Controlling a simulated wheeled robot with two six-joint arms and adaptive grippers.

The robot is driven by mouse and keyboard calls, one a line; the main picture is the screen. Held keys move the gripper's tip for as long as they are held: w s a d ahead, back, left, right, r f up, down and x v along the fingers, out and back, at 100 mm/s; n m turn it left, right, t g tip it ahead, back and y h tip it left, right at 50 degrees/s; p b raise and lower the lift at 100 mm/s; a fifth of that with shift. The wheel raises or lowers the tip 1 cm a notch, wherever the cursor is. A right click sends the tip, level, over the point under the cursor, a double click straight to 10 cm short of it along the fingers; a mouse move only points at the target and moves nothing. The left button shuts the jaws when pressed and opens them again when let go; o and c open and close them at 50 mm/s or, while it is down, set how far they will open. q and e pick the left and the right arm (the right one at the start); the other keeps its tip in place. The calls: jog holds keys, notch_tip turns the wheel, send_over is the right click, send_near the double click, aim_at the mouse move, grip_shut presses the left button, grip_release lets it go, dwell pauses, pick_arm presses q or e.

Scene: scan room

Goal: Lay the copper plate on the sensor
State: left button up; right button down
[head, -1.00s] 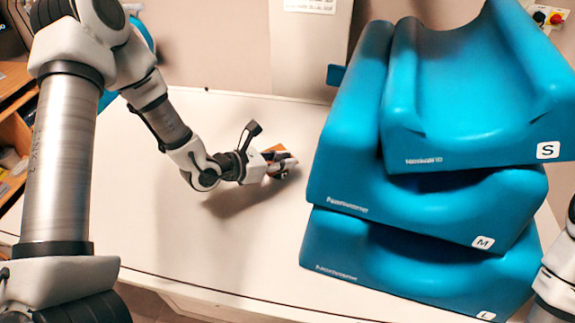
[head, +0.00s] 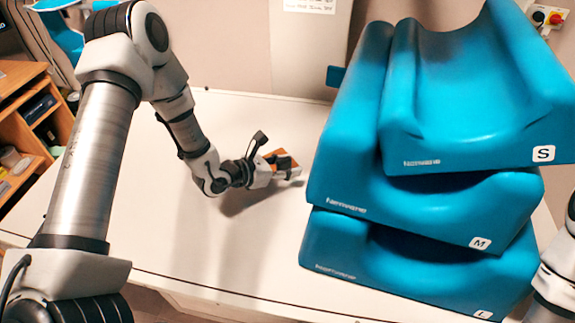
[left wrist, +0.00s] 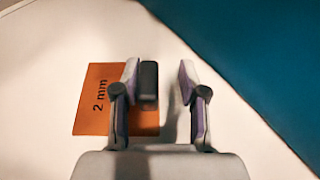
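A flat copper plate (left wrist: 95,99) marked "2 mm" shows at the left of the left wrist view, partly hidden behind my gripper. In the head view the copper plate (head: 285,159) shows at my left gripper's tip, against the white table. My left gripper (left wrist: 163,82) is open, with its fingers apart. A dark block with a rounded end (left wrist: 149,78) is between the fingers, close beside the left one and overlapping the plate's edge in the picture. I cannot tell whether it touches either or whether it is the sensor. My right gripper is out of view.
A tall stack of blue moulded supports (head: 410,215), labelled S, M and L, stands just right of my left gripper. Bare white table (head: 150,220) lies left and in front. A wooden shelf (head: 30,105) stands at the far left.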

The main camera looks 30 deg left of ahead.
pick_arm(q)
jog(key=shift+r, duration=0.1)
jog(key=v, duration=0.5)
jog(key=shift+s+a+r, duration=0.15)
jog(key=shift+a+r, duration=0.05)
jog(key=p+v, duration=0.2)
jog(key=v, duration=0.4)
jog(key=shift+s+p, duration=0.3)
jog(key=shift+p, duration=0.1)
